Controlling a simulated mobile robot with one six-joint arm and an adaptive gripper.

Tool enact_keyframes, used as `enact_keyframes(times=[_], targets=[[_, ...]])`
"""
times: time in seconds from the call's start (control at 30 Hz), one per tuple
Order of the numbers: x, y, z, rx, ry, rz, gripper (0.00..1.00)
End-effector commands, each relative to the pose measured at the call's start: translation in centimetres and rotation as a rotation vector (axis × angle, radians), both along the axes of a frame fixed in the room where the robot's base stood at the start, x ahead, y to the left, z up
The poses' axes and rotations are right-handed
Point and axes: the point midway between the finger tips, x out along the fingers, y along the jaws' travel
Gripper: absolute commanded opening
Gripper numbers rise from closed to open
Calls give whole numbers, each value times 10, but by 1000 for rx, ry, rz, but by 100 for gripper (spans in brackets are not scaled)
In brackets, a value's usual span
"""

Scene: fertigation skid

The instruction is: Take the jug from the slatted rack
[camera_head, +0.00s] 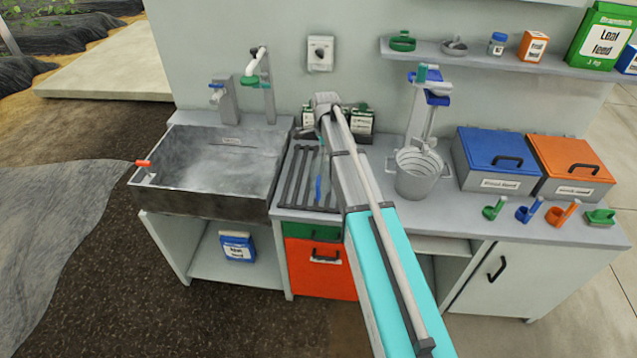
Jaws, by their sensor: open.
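The slatted rack (296,178) is set in the counter, just right of the sink. My arm reaches across the counter and covers the rack's right part. A thin upright blue piece (318,189) shows over the slats beside my arm; I cannot tell whether it belongs to a jug. No whole jug can be made out on the rack. My gripper does not show; the arm's far end is near the wall, behind the rack.
A sink (222,162) with taps lies left of the rack. A grey ringed bucket (416,174) stands right of my arm by a blue-topped stand (428,100). Blue (497,150) and orange (568,160) lidded bins stand further right. Small labelled green-topped containers (361,121) stand behind my arm.

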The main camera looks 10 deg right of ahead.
Motion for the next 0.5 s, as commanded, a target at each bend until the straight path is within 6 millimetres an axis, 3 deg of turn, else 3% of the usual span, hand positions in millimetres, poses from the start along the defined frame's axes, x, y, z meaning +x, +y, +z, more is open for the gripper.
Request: enact_keyframes(times=[0.5], targets=[[0,1,-32,0,0,2,44]])
